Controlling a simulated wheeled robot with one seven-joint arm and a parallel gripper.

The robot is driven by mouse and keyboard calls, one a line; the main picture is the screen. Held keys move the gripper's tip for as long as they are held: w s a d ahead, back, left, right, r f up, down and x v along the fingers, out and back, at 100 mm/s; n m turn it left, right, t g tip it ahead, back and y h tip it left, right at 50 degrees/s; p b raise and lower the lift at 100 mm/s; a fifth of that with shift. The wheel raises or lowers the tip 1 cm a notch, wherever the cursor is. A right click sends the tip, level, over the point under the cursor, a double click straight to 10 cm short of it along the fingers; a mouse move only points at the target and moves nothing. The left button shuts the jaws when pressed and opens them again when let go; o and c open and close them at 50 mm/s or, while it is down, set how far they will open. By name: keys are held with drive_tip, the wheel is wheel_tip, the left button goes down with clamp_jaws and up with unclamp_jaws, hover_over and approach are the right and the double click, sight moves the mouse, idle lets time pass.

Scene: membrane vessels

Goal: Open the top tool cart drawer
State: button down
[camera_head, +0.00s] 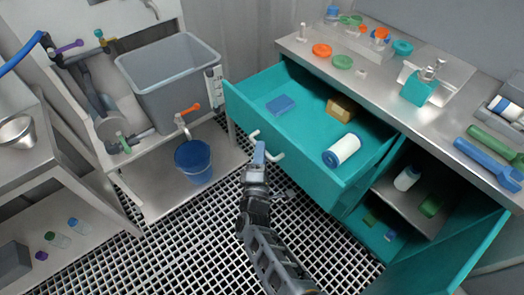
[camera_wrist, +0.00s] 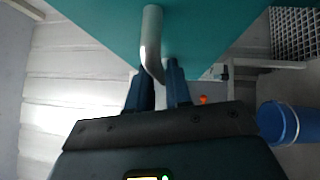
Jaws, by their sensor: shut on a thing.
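The teal top drawer (camera_head: 303,152) of the tool cart is pulled well out, and its inside shows in the head view. A blue block, a yellow-brown block and a white roll with blue ends lie in it. My gripper (camera_head: 259,155) is at the drawer front, on its pale bar handle (camera_head: 277,154). In the wrist view my gripper (camera_wrist: 160,78) is shut on the handle (camera_wrist: 151,35), whose bent end runs between the two dark fingers. The teal drawer front (camera_wrist: 210,30) fills the top of that view.
The steel cart top (camera_head: 400,95) holds several caps, bottles and tools. An open teal cabinet door (camera_head: 450,245) stands at the lower right. Grid floor (camera_head: 190,250) lies clear in front.

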drive_tip(key=c, duration=1.1)
unclamp_jaws()
drive_tip(key=s, duration=0.2)
drive_tip(key=s+p, duration=0.1)
drive_tip(key=s, duration=0.2)
drive_tip(key=s+a+f+p, duration=0.1)
drive_tip(key=s, duration=0.1)
drive_tip(key=shift+s, duration=0.3)
drive_tip(key=shift+a+f, duration=0.1)
